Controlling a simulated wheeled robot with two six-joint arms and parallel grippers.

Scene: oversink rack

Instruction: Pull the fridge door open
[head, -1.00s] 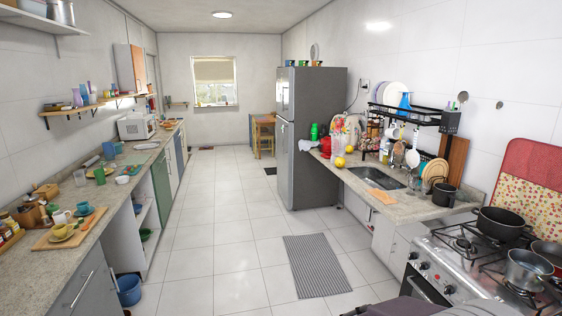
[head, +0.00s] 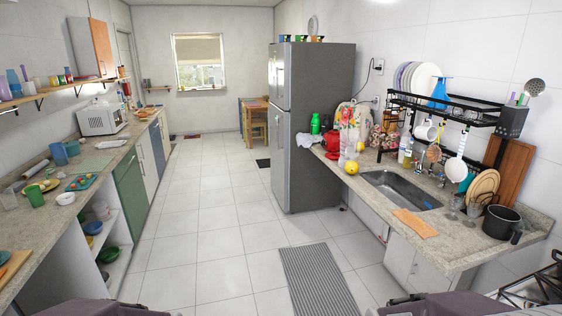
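The grey fridge (head: 312,125) stands on the right side of the aisle, ahead of me. Its doors face left into the aisle: a smaller upper door (head: 280,75) and a taller lower door (head: 280,150). Both doors look closed. A cloth hangs near the fridge's right side, at the counter. Neither of my grippers shows; only dark parts of my own arms appear at the bottom edge.
Tiled floor (head: 213,235) runs clear up the aisle to the fridge, with a striped mat (head: 318,280) before the sink counter. The left counter (head: 85,190) and right sink counter (head: 400,205) border the aisle. A wooden table (head: 255,115) stands beyond the fridge.

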